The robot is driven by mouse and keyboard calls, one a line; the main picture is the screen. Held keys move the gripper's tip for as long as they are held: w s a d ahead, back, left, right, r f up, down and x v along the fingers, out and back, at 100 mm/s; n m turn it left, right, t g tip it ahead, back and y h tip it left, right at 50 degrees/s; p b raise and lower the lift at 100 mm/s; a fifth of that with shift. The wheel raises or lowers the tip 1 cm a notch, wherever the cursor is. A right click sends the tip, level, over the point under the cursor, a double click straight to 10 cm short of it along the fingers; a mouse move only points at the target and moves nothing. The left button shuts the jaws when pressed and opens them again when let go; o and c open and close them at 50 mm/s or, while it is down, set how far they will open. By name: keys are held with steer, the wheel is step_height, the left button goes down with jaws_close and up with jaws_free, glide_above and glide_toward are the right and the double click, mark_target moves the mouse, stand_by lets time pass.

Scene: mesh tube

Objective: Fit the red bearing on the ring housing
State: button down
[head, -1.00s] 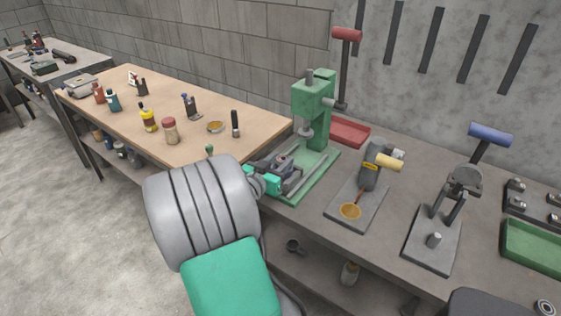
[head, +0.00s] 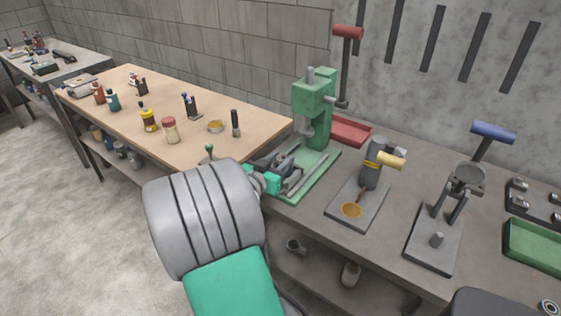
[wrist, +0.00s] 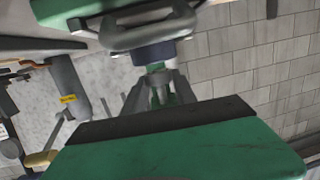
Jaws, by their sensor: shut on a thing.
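My gripper (head: 273,180) is beside the green press (head: 314,97), at the left front of its base. In the wrist view its grey fingers (wrist: 157,78) are close together at a dark blue-grey part (wrist: 153,53). They are shut on this part, though its shape is mostly hidden. A grey loop-shaped piece (wrist: 150,28) lies just beyond it. I cannot make out a red bearing in either view. I cannot tell which piece is the ring housing, or whether the held part touches the grey loop.
A grey tool with a yellow handle (head: 391,162) stands right of the press, and a blue-handled one (head: 491,133) stands farther right. A red tray (head: 350,132) lies behind the press. The wooden table (head: 180,95) at left holds bottles. The floor (head: 60,200) at left is clear.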

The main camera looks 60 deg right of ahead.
steer(key=shift+f+b, duration=0.9)
steer(key=shift+b, duration=0.2)
stand_by(1.1)
steer(key=shift+b, duration=0.75)
stand_by(0.4)
steer(key=shift+r+b, duration=0.1)
steer(key=shift+b, duration=0.25)
stand_by(0.5)
steer(key=c, duration=0.9)
jaws_free()
